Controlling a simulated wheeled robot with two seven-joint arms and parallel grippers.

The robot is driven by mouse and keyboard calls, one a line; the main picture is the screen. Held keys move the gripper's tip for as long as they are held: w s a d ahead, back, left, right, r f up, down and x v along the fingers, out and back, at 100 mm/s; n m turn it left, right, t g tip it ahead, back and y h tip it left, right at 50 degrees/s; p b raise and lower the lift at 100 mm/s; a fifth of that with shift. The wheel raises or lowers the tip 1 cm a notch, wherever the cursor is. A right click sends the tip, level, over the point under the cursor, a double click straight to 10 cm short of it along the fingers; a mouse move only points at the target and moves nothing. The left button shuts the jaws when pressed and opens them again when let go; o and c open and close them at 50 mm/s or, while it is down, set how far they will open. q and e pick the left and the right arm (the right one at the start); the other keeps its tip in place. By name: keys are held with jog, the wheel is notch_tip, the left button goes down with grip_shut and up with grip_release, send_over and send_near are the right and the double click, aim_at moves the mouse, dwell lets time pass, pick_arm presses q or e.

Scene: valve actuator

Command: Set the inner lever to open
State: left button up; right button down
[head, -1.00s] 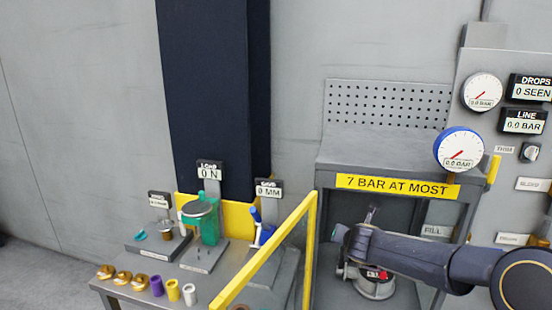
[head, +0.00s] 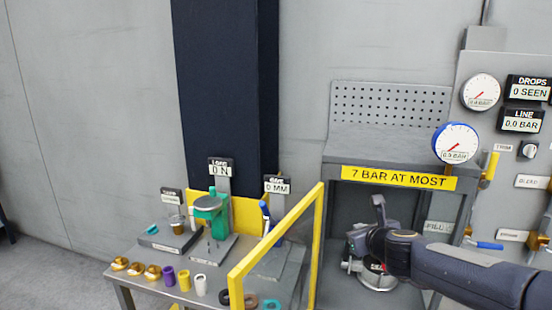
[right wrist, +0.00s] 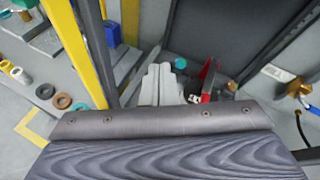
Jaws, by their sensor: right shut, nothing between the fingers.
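A blue-handled lever (head: 488,245) on a brass fitting stands out from the right panel, beside small labels too blurred to read surely. A yellow handle (head: 491,166) points upright above it. I cannot tell which one is the inner lever. My left gripper is not in view.
A yellow guard rail (head: 276,245) stands left of my right arm. Behind the gripper is the grey frame with a yellow "7 BAR AT MOST" sign (head: 398,178). A round-based device (head: 376,279) sits below the gripper. A bench with small parts (head: 131,283) is at left.

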jog(key=s+a+r+n+g+y+b, duration=0.1)
jog(key=s+a+n+y+b, duration=0.2)
jog(key=s+n, duration=1.2)
jog(key=s+f+n+g, duration=0.2)
jog(key=s+f+n, duration=0.2)
jog(key=s, duration=0.3)
jog(key=s+d+f+n+g, duration=0.1)
jog(key=s+f+n+g, duration=0.1)
jog(key=s+f+n, duration=0.3)
jog(key=s+d+f+n+g, duration=0.1)
jog(key=s+f+n, duration=0.4)
jog(key=s, duration=0.6)
jog(key=shift+s+d+n+g, duration=0.25)
jog(key=shift+n+g, duration=0.55)
jog(key=shift+g, duration=0.1)
